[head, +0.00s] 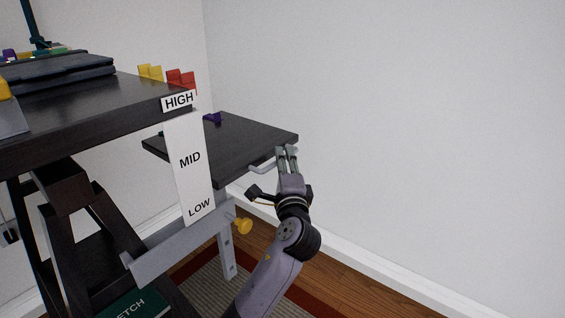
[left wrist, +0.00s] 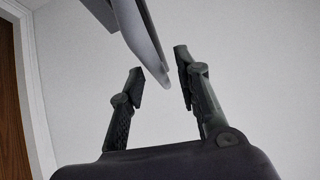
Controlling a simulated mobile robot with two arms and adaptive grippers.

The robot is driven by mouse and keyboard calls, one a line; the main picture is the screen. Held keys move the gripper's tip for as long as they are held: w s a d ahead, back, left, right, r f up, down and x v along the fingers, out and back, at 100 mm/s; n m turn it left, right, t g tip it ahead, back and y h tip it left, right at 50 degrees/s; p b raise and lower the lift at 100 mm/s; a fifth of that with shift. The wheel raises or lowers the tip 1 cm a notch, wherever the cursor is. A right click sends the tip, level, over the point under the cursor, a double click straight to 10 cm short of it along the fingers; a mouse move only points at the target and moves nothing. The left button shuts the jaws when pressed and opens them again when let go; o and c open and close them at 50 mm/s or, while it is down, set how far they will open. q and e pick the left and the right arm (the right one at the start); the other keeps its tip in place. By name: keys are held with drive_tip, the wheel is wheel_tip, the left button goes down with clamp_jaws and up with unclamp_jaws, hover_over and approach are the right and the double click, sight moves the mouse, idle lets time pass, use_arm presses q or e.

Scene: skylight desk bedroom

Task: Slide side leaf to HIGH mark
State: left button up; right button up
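The dark side leaf (head: 240,140) sits lower than the main desk top, on a grey post (head: 227,245). A white scale (head: 190,165) marked HIGH, MID and LOW stands in front of it. In the head view the leaf's near edge is around the MID level; its exact reading is unclear. A pale handle (head: 262,166) sticks out from the leaf's edge. My left gripper (head: 287,150) is at the handle's right end. In the left wrist view its fingers (left wrist: 160,72) are apart, with the grey handle (left wrist: 148,45) reaching between their tips. My right gripper is out of view.
The dark desk (head: 90,110) holds yellow (head: 150,72) and red (head: 181,79) holders. A small purple object (head: 213,118) rests on the leaf. A yellow knob (head: 243,226) is on the post, left of my arm. The wall lies close behind; floor at right is clear.

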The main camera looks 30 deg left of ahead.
use_arm(q)
drive_tip(key=shift+x, duration=0.9)
clamp_jaws()
